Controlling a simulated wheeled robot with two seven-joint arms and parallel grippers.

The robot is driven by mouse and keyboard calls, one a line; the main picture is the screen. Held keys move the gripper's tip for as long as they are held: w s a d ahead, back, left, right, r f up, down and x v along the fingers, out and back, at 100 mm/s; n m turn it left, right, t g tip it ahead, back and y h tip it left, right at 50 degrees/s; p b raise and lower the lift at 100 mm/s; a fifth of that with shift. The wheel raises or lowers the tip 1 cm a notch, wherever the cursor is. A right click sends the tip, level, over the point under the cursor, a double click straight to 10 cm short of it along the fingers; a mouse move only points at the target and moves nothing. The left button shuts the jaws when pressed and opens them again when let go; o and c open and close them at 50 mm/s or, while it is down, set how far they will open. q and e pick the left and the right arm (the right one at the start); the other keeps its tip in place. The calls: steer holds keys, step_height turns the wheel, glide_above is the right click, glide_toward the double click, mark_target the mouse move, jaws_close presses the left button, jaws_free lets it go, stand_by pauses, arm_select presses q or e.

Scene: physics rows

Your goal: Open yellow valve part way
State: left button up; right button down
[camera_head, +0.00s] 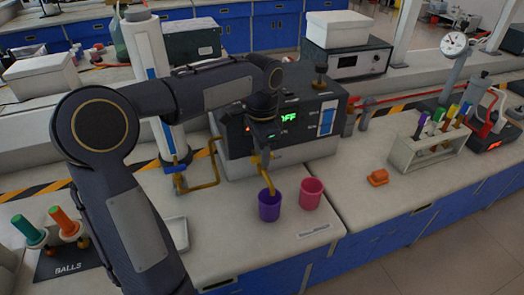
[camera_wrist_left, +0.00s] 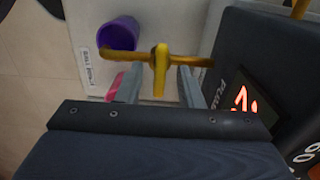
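The yellow valve (camera_wrist_left: 160,66) sits on a brass-coloured pipe (camera_wrist_left: 118,54) in the left wrist view. My left gripper (camera_wrist_left: 160,88) is open, its two grey fingers apart on either side of the valve's yellow handle, with gaps showing between. In the head view my left gripper (camera_head: 264,148) hangs in front of the dark pump box, above the spout (camera_head: 268,182), and largely hides the valve. A purple cup (camera_head: 269,208) stands under the spout; it also shows in the left wrist view (camera_wrist_left: 118,33). My right gripper is not in view.
A pink cup (camera_head: 311,193) stands right of the purple one. The pump box (camera_head: 315,120) with lit display is close behind my left gripper. The counter's front edge is near the cups.

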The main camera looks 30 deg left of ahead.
arm_select(q)
jaws_close()
steer(key=shift+r, duration=0.1)
steer(key=n+p, duration=0.2)
steer(key=n, duration=0.1)
steer(key=shift+n, duration=0.3)
steer(key=n+p, duration=0.1)
steer(key=n, duration=0.4)
steer(key=shift+n+p, duration=0.3)
stand_by(0.4)
jaws_free()
